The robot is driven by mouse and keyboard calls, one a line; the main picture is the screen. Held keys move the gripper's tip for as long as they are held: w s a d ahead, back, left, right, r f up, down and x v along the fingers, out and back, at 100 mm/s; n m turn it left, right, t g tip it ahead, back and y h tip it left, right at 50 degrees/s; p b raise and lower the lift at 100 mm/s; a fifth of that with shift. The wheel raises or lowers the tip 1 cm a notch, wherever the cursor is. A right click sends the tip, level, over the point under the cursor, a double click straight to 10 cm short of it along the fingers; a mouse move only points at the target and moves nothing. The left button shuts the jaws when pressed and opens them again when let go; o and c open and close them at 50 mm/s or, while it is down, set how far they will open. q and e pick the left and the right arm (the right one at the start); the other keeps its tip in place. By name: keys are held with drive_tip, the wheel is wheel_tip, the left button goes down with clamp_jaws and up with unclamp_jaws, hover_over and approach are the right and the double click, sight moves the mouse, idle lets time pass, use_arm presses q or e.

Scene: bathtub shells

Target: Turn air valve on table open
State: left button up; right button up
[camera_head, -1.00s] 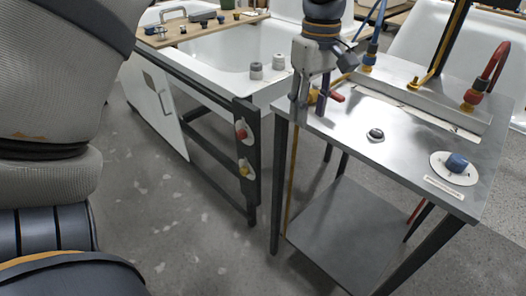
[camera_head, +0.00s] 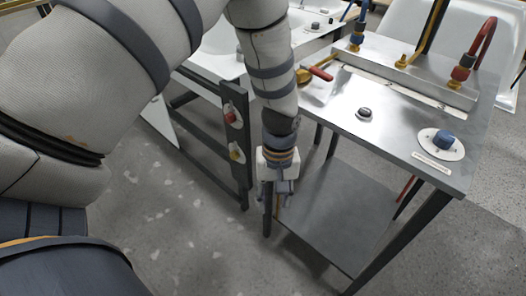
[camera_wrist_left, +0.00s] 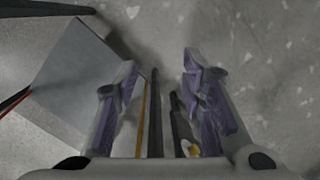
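The metal table (camera_head: 400,120) stands at the right of the head view. On its left edge is a valve with a yellow body and a red lever handle (camera_head: 319,73); the lever points to the right, away from the edge. A blue knob on a round white dial (camera_head: 443,141) sits near the table's right corner. My left gripper (camera_head: 278,207) hangs pointing down beside the table's left front edge, below the top and clear of the valve. My right gripper is not seen.
A small dark knob (camera_head: 364,114) is on the tabletop. Blue, yellow and red hoses rise at the back. The lower shelf (camera_head: 335,215) is bare. A dark frame with red and yellow knobs (camera_head: 234,152) stands left, before a white tub. My arm covers part of the scene.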

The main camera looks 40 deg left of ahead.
use_arm(q)
drive_tip(key=s+f+m, duration=0.1)
drive_tip(key=s+f, duration=0.3)
drive_tip(key=s, duration=0.1)
drive_tip(key=shift+d+f+m, duration=0.15)
drive_tip(key=shift+d+m, duration=0.1)
drive_tip(key=shift+m, duration=0.05)
